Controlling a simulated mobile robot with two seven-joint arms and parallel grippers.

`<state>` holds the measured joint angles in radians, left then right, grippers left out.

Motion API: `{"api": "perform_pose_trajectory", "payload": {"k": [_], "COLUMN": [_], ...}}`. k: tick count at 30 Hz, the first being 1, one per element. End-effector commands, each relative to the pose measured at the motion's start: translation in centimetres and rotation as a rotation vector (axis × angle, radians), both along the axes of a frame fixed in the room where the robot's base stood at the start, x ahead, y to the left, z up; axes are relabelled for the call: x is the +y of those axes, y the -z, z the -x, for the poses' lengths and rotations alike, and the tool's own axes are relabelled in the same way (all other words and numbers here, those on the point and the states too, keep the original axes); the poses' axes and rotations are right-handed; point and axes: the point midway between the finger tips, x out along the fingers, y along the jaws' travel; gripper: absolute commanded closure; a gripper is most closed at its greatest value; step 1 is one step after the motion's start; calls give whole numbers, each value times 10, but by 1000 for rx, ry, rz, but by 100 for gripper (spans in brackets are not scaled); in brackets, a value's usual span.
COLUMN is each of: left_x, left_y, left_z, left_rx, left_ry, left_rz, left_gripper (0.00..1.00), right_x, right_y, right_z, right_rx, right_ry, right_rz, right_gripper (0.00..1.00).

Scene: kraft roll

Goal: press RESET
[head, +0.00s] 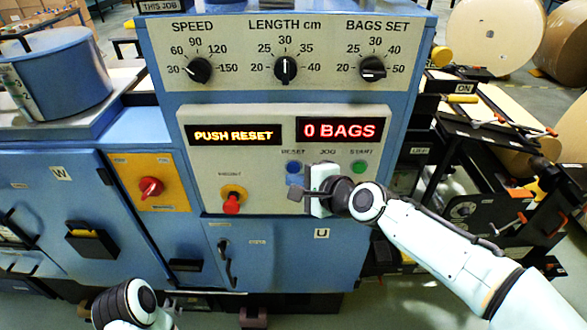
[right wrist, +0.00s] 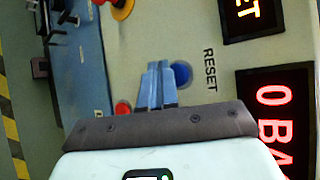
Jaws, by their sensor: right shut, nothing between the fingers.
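The RESET button is a blue round button (head: 293,167) on the light panel of the blue machine, under its RESET label. In the right wrist view the blue button (right wrist: 182,72) shows just beside my fingertips. My right gripper (head: 296,181) is at the panel just below the button; in the wrist view its blue fingers (right wrist: 159,68) are together with nothing between them. I cannot tell whether they touch the panel. The left display (head: 234,134) reads PUSH RESET and the right display (head: 339,130) reads 0 BAGS. Part of my left arm shows at lower left; its fingers cannot be made out.
A green START button (head: 359,167) is right of my gripper. A red knob on a yellow base (head: 232,203) is to the left. A red button (right wrist: 123,108) shows near my fingers in the wrist view. Dials line the panel above. Paper rolls (head: 492,35) stand at the right.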

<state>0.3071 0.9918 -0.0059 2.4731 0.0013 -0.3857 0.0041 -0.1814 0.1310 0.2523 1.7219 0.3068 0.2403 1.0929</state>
Motion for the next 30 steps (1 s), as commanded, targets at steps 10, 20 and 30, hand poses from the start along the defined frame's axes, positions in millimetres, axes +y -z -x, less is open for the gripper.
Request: {"api": "perform_pose_trajectory", "payload": {"k": [10, 20, 30], "left_x": [0, 0, 0], "left_y": [-4, -3, -5], "left_z": [-2, -1, -2], "left_rx": [-2, -2, -2], "left_ry": [0, 0, 0], "left_rz": [0, 0, 0], "left_gripper": [61, 61, 61], "right_x": [0, 0, 0], "right_y": [0, 0, 0], "right_z": [-9, -9, -12], "right_rx": [1, 0, 0], "right_ry": [0, 0, 0], "right_rz": [-1, 0, 0], "right_gripper": [100, 100, 100]}}
